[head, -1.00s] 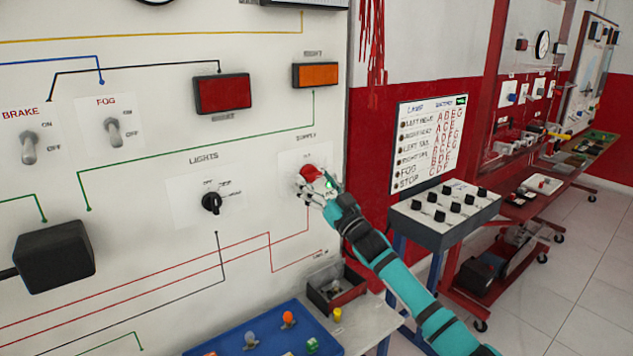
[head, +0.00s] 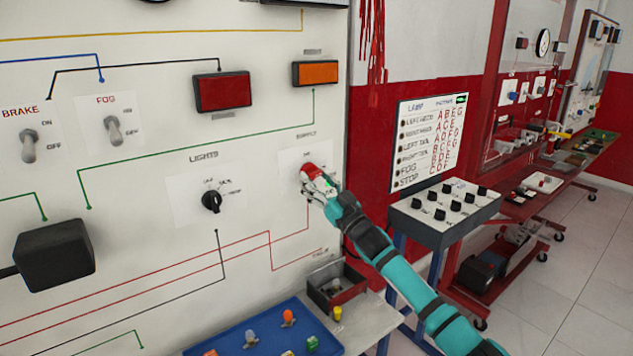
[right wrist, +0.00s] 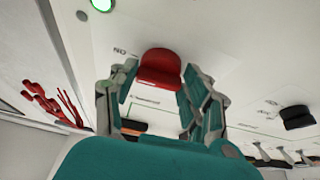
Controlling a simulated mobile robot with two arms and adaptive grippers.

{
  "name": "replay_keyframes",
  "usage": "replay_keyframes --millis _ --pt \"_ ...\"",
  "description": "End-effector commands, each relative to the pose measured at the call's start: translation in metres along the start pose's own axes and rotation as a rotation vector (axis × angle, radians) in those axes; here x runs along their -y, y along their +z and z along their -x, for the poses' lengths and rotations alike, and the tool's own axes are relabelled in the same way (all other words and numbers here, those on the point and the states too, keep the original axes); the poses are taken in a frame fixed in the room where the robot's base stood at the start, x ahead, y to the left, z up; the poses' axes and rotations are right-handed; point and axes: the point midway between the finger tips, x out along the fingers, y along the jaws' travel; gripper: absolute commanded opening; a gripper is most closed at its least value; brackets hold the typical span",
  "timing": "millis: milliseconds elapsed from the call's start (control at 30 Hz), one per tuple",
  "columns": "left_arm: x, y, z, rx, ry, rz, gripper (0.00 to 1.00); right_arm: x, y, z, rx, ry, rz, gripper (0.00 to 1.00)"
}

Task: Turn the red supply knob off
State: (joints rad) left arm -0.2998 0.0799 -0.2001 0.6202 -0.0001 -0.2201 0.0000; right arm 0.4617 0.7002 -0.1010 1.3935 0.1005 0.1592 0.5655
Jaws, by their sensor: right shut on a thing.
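The red supply knob (head: 311,171) is on the white wall panel under the SUPPLY label. My right gripper (head: 317,187) is at the knob, its fingers shut on it and covering part of it. In the right wrist view the knob (right wrist: 160,66) is a red block between the ends of the two fingers (right wrist: 155,90). A lit green lamp (right wrist: 101,4) shows at that view's top edge. The knob's lower part and most of its marking are hidden in the head view. My left gripper is not in view.
The black LIGHTS knob (head: 212,201) is left of the red knob. Below are a blue tray (head: 235,338) with small bulbs and an open box (head: 335,284). A grey switch console (head: 445,212) stands right, behind my arm. The panel around the knob is flat.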

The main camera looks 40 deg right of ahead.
Motion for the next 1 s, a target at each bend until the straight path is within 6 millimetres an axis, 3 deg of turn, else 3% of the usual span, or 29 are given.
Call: replay_keyframes --millis 467,1000 --pt "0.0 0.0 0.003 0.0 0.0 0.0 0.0 -0.005 -0.002 -0.001 0.001 -0.145 0.352 0.16" --pt "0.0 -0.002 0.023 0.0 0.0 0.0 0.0 -0.009 -0.007 -0.003 0.0 -0.341 0.825 0.16"
